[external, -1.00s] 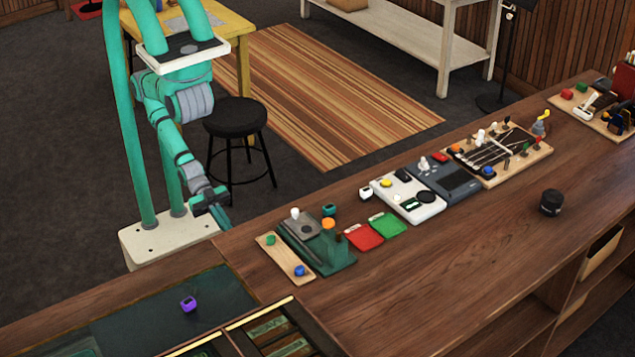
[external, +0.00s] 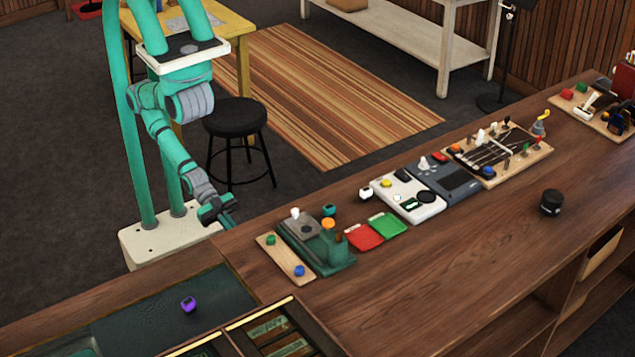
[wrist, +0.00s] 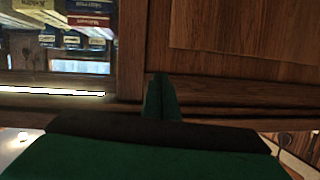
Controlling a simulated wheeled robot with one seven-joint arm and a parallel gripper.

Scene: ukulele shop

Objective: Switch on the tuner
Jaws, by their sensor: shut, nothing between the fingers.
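A white device (external: 410,197) with a yellow button, a small lit screen and a black round part lies on the long counter. Beside it is a blue-grey device (external: 447,179) with a dark screen, a white lever and a red button. I cannot tell for certain which is the tuner. My gripper (external: 231,221) is by the counter's near-left edge, well left of both devices, shut and empty. In the wrist view, its closed green fingers (wrist: 160,96) point at brown wood, and neither device shows there.
A green stand (external: 328,254) with an orange knob and a wooden strip (external: 285,258) with buttons sit nearest my gripper. Red (external: 364,237) and green (external: 388,223) pads lie beyond. A black jar (external: 551,202) stands right. The counter's front half is mostly clear.

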